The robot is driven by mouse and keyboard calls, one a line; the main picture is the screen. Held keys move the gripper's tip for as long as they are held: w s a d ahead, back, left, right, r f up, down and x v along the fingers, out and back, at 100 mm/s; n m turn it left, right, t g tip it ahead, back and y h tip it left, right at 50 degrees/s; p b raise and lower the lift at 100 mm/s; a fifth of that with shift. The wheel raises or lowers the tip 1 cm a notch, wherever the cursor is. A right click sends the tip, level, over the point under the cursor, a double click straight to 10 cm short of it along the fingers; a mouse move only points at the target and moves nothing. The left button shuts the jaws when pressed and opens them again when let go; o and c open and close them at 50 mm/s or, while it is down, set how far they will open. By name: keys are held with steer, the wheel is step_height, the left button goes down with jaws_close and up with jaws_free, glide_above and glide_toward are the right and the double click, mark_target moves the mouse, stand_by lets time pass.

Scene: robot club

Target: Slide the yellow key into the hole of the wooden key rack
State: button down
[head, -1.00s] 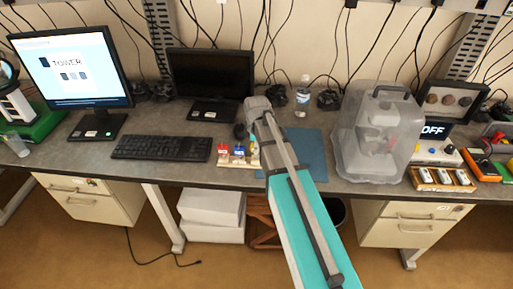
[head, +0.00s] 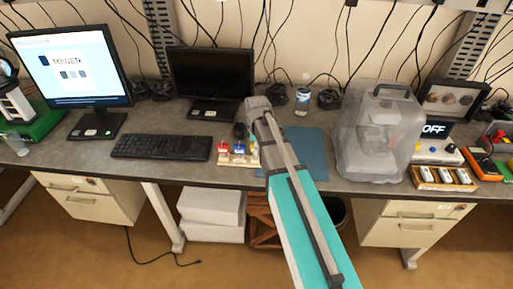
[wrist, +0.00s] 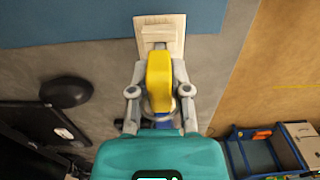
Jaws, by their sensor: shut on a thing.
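My gripper (wrist: 160,92) is shut on the yellow key (wrist: 159,72) in the wrist view, with a finger on each side of its head. The key's grey shaft points toward the pale end of the wooden key rack (wrist: 174,24). The shaft overlaps the wood in this view; I cannot tell whether its tip is in the hole.
A blue mat (head: 313,148) lies right of the rack. A keyboard (head: 161,146) is to the left, and a dark mouse (head: 239,130) is behind. A clear plastic case (head: 375,150) stands farther right. The table's front edge is close.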

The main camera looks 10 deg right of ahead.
steer(key=shift+f+b, duration=0.35)
steer(key=shift+f, duration=0.05)
stand_by(0.4)
steer(key=c, duration=0.5)
jaws_free()
steer(key=shift+o, duration=0.3)
steer(key=o, duration=0.3)
steer(key=shift+o, duration=0.2)
steer(key=shift+r, duration=0.2)
steer(key=shift+r+p, duration=3.35)
steer(key=shift+p, duration=0.15)
